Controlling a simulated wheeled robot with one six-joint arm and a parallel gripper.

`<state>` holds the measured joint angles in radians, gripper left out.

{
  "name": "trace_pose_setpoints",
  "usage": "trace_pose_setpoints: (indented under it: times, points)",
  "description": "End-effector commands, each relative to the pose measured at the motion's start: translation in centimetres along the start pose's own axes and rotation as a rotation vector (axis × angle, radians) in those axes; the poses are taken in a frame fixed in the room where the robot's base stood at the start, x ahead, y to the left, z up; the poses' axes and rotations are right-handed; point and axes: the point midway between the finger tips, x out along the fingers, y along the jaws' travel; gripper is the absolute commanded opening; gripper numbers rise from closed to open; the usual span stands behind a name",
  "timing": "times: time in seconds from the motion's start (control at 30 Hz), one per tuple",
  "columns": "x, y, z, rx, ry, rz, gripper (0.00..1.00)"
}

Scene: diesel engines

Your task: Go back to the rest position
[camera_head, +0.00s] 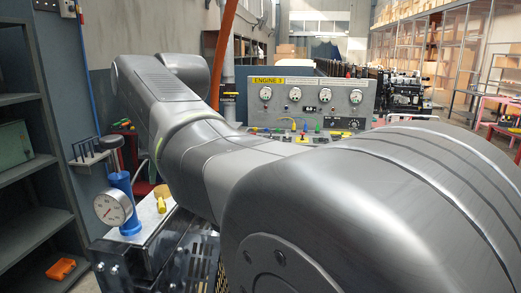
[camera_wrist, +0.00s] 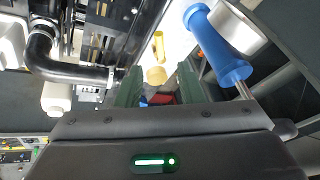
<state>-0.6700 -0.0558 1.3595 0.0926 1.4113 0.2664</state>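In the head view a yellow part (camera_head: 161,199) stands on the metal bench top at the left. My arm fills the middle and right of the head view, reaching away to the upper left; my gripper cannot be seen there.
A blue pump cylinder with a pressure gauge (camera_head: 113,208) stands on the bench; the blue cylinder (camera_wrist: 217,42) is close right of my fingers. A black pipe (camera_wrist: 62,65) runs left. Shelving (camera_head: 38,160) is at left; the ENGINE 3 panel (camera_head: 312,97) and an engine (camera_head: 402,92) are behind.

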Motion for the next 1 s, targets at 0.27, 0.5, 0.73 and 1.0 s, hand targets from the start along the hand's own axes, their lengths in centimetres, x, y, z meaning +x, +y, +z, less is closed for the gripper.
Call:
trace_pose_setpoints:
  times: [0.27,0.5,0.73,1.0]
  points:
    - [5.3,0.0,0.0,0.000,-0.004,0.001,0.34]
    - [7.7,0.0,0.0,-0.002,0.000,-0.001,0.34]
    - [7.6,0.1,0.0,-0.018,-0.003,-0.008,0.34]
    - [7.6,0.1,0.0,-0.014,-0.002,-0.006,0.34]
